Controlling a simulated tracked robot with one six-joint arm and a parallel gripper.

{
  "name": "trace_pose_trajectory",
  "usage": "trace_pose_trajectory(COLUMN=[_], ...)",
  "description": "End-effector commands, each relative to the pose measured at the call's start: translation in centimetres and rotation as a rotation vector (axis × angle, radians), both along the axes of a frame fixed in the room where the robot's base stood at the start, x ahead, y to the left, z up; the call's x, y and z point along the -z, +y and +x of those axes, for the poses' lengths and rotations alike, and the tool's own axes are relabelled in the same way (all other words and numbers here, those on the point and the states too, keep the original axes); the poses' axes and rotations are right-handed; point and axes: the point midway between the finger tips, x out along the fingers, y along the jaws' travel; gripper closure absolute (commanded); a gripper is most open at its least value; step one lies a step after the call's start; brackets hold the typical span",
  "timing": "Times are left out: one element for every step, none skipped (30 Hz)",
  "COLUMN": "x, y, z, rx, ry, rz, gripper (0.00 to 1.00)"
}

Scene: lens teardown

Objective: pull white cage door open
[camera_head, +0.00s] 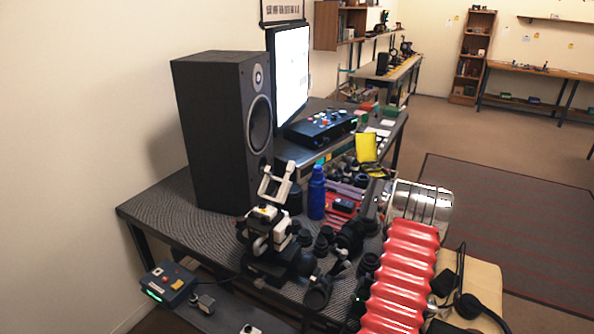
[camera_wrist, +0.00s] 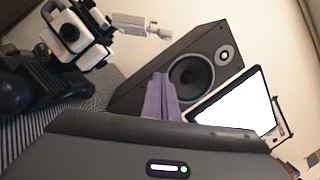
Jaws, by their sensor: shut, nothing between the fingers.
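A white and black caged device (camera_head: 268,232) stands on the dark bench in the head view, in front of the speaker. A pale, U-shaped frame (camera_head: 275,187), which looks like the white cage door, stands up tilted above it. In the wrist view the white cage (camera_wrist: 85,38) is at the upper left around a black round part. A pale bar-like piece (camera_wrist: 140,25) sticks out to its right, likely the same door. My gripper (camera_wrist: 161,97) shows purple fingers shut and empty, below and right of that piece, apart from it. I cannot make out the fingers in the head view.
A tall black speaker (camera_head: 222,130) stands behind the device, with a lit screen (camera_head: 291,70) beside it. A blue bottle (camera_head: 317,192) and several black lens parts crowd the bench right of the device. A small control box (camera_head: 168,284) sits at the front left.

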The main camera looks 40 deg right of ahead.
Motion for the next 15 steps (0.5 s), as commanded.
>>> trace_pose_trajectory(x=[0.0, 0.0, 0.0, 0.01, 0.01, 0.01, 0.01, 0.0, -0.01, -0.01, -0.02, -0.05, -0.07, -0.1, -0.16], y=[-0.07, -0.1, -0.15, -0.19, -0.21, -0.26, -0.28, -0.3, -0.31, -0.31, -0.29, -0.24, -0.19, -0.11, 0.02], z=[-0.1, -0.14, -0.21, -0.26, -0.3, -0.36, -0.39, -0.43, -0.43, -0.43, -0.38, -0.29, -0.18, -0.03, 0.22], rx=[0.002, 0.003, 0.004, 0.005, 0.006, 0.007, 0.007, 0.008, 0.009, 0.009, 0.009, 0.009, 0.009, 0.009, 0.009], ry=[0.0, 0.0, -0.001, -0.001, 0.0, 0.0, 0.0, -0.001, 0.0, 0.0, 0.0, 0.0, 0.0, 0.0, 0.0], rz=[0.001, 0.0, 0.0, 0.0, 0.0, 0.0, 0.0, 0.001, 0.001, 0.0, 0.0, 0.0, 0.0, 0.0, 0.0], gripper=[1.0, 1.0, 1.0, 1.0, 1.0, 1.0, 1.0, 1.0, 1.0, 1.0, 1.0, 1.0, 1.0, 1.0, 1.0])
